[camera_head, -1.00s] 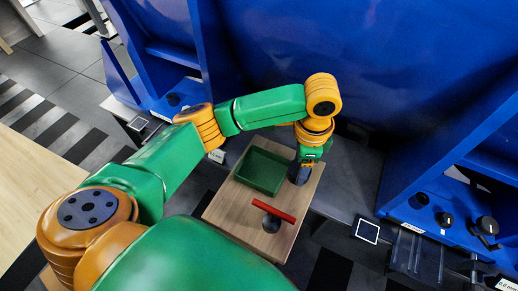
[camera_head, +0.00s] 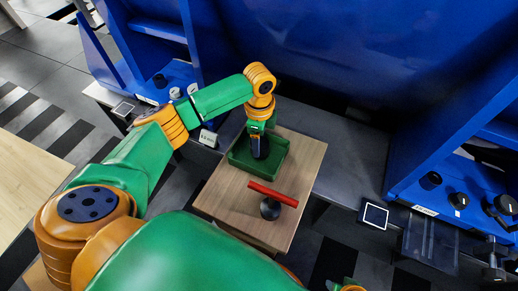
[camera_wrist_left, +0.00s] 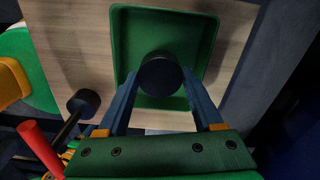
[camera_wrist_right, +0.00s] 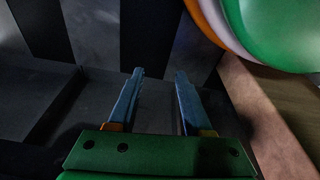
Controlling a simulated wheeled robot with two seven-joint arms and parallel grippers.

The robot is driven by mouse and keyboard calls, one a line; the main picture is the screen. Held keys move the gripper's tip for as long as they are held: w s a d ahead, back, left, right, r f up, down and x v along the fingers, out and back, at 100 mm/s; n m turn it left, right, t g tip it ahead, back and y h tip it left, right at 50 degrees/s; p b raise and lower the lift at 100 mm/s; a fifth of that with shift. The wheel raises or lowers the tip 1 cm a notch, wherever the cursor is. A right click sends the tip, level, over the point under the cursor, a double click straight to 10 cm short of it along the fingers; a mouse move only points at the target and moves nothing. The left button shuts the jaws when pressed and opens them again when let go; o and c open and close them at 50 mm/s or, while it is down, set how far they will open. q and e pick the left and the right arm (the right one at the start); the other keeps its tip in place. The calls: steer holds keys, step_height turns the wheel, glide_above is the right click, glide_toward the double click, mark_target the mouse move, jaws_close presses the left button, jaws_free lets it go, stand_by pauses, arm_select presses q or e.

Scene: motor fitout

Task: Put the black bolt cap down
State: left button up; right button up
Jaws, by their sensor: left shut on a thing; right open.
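The black bolt cap (camera_wrist_left: 161,74) is between the fingers of my left gripper (camera_wrist_left: 160,88) in the left wrist view, and the gripper is shut on it. The green tray (camera_wrist_left: 124,45) lies behind and below the cap in that view. In the head view my left gripper (camera_head: 259,151) points down over the green tray (camera_head: 272,173), and the cap there is hard to make out against the fingers. I cannot tell whether the cap touches the tray floor. My right gripper (camera_wrist_right: 158,95) is open and empty in the right wrist view.
The tray stands on a wooden board (camera_head: 305,165). A red-handled tool with a black round head (camera_head: 271,209) stands in front of the tray. More black caps (camera_head: 431,180) and knobs sit on the right shelf.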

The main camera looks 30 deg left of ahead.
arm_select(q)
step_height(320, 180, down, 3)
steer(key=shift+b, duration=0.5)
arm_select(e)
steer(key=r, duration=0.1)
steer(key=w+r, duration=0.1)
steer(key=shift+w+a+r, duration=0.15)
steer(key=shift+r, duration=0.2)
arm_select(q)
steer(key=shift+f, duration=0.1)
steer(key=o, duration=1.3)
steer(key=shift+f, duration=0.1)
step_height(320, 180, up, 11)
steer(key=p, duration=0.5)
steer(key=shift+r, duration=0.7)
arm_select(e)
steer(key=s+d+f, duration=0.2)
steer(key=s+f, duration=0.3)
steer(key=shift+s+f, duration=0.25)
steer(key=shift+f, duration=0.05)
